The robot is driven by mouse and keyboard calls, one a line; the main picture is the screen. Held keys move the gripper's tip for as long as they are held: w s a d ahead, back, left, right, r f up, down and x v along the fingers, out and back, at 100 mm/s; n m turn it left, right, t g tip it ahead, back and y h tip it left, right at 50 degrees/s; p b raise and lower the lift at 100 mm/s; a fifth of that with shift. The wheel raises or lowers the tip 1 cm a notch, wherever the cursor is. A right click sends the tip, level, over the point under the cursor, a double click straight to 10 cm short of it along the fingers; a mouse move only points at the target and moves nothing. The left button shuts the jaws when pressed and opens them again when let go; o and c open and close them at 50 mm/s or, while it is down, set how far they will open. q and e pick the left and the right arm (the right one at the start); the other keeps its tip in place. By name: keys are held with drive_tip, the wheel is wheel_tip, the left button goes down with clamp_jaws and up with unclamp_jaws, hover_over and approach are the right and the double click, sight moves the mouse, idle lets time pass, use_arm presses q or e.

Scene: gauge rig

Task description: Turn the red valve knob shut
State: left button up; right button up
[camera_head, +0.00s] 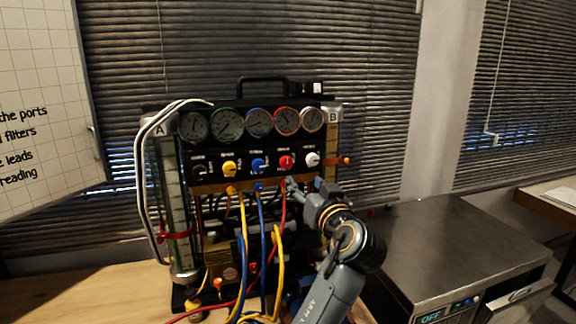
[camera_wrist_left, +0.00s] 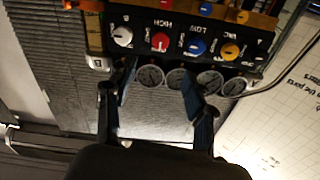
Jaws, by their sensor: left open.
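The red valve knob (camera_head: 286,162) sits on the black front panel of the gauge rig, between a blue and a white knob. It shows upside down in the left wrist view (camera_wrist_left: 160,42). My left gripper (camera_head: 297,188) is in front of the rig, its tips just below the red knob in the head view. In the wrist view, my left gripper (camera_wrist_left: 157,78) is open with its two blue-padded fingers spread. The red knob lies beyond the gap between them, and nothing is held. I cannot tell whether a fingertip touches the panel. My right gripper is not in view.
Beside the red knob are the blue knob (camera_head: 258,166), yellow knob (camera_head: 229,168) and white knob (camera_head: 312,159). Round gauges (camera_head: 259,122) line the top. Coloured hoses (camera_head: 263,245) hang below, near my left arm. A metal cabinet (camera_head: 450,240) stands at right.

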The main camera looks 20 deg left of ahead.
sight(287, 164)
use_arm(q)
drive_tip(key=p+x, duration=0.4)
drive_tip(key=x, duration=0.8)
drive_tip(key=shift+a, duration=0.15)
drive_tip(key=shift+p+x, duration=0.35)
drive_tip(key=shift+x, duration=0.4)
drive_tip(key=shift+f, duration=0.15)
drive_tip(key=shift+c, duration=0.4)
clamp_jaws()
